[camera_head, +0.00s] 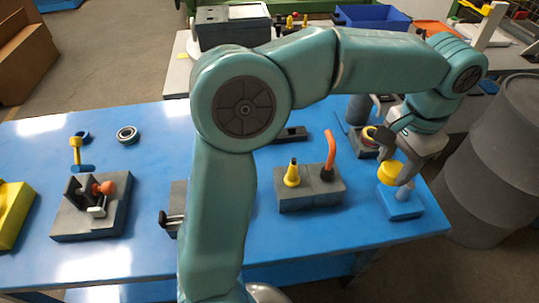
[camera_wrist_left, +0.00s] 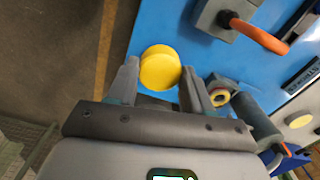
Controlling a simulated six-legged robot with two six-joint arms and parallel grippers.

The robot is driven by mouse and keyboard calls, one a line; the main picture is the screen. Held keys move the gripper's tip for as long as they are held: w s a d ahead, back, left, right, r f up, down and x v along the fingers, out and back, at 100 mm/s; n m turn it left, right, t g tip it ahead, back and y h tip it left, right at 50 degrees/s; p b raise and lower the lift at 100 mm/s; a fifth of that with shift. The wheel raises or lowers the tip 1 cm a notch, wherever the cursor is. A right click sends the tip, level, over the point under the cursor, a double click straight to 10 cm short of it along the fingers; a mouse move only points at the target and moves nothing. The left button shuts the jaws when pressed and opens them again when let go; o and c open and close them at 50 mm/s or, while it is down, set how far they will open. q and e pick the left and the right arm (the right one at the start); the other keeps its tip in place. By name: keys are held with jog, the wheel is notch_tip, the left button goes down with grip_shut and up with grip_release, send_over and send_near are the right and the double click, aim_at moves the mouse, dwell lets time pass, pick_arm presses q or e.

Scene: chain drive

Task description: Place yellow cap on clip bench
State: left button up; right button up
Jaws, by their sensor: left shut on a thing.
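A round yellow cap (camera_head: 388,172) is between the fingers of my left gripper (camera_head: 399,160), near the table's right end. The wrist view also shows the cap (camera_wrist_left: 160,68) between the two fingertips of the left gripper (camera_wrist_left: 160,82). In the head view the cap is over or beside a small light-blue block (camera_head: 402,204) with a short upright peg; I cannot tell whether they touch. To its left is a grey block (camera_head: 312,200) with a yellow cone and an orange bent handle. I cannot tell which fixture is the clip bench. My right gripper is out of view.
A grey fixture with an orange knob (camera_head: 68,222) stands at the left on the blue table (camera_head: 146,172). A yellow block (camera_head: 12,212) is at the left edge. A dark ring (camera_head: 127,134) lies farther back. A grey barrel (camera_head: 495,165) stands beyond the table's right end.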

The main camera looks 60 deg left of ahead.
pick_arm(q)
jog(key=shift+s+a, duration=0.15)
jog(key=shift+s, duration=0.1)
jog(key=shift+f, duration=0.25)
jog(key=f+b, duration=0.1)
jog(key=f, duration=1.4)
jog(key=shift+w+f, duration=0.1)
jog(key=shift+w, duration=0.1)
notch_tip(320, 180, down, 4)
jog(key=shift+f, duration=0.25)
jog(key=shift+s+r, duration=0.1)
jog(key=shift+s, duration=0.05)
jog(key=shift+b, duration=0.3)
jog(key=shift+f, duration=0.3)
jog(key=o, duration=1)
jog(key=shift+r, duration=0.1)
